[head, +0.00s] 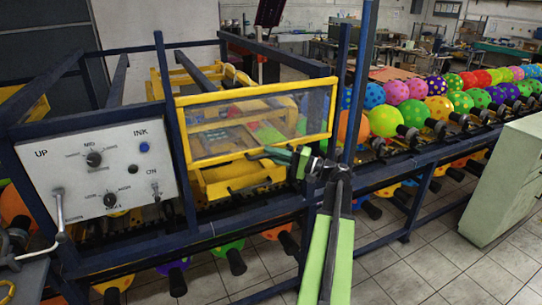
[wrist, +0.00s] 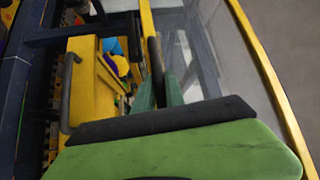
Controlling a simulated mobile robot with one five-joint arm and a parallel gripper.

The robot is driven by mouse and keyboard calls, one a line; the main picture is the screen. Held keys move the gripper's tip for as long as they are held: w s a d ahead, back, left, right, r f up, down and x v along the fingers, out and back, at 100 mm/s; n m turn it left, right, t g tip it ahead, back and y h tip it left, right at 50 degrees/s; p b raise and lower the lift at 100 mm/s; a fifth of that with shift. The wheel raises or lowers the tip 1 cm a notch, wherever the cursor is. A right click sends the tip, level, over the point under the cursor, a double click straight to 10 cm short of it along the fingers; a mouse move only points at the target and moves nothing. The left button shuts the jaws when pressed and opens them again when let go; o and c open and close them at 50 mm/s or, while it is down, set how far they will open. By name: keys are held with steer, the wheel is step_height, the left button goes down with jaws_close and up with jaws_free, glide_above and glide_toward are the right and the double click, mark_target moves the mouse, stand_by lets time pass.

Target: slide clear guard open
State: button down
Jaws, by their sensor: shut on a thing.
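The clear guard (head: 250,91) is a see-through panel in a yellow frame on the front of the blue printing machine. It covers the opening to the right of the control panel. My gripper (head: 270,154) is at the guard's lower right part, coming from the right. In the wrist view the guard's yellow rim (wrist: 264,60) curves down the right side. There my gripper's dark green fingers (wrist: 158,92) are closed around a dark upright bar (wrist: 154,55), which looks like the guard's handle. The fingers hide part of the bar.
A white control panel (head: 98,166) with knobs and a lever is left of the guard. A blue upright post (head: 361,80) stands just right of it. Rows of colored balloons (head: 384,121) on dark holders extend right. A pale cabinet (head: 508,180) stands at the right; tiled floor lies between.

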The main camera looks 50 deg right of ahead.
steer(key=p, duration=1.5)
glide_toward(258, 102)
steer(key=x, duration=0.5)
steer(key=shift+w, duration=0.1)
steer(key=c, duration=1.7)
jaws_free()
steer(key=shift+d, duration=0.1)
steer(key=b+v, duration=0.3)
steer(key=v, duration=1.4)
steer(key=shift+s, duration=0.25)
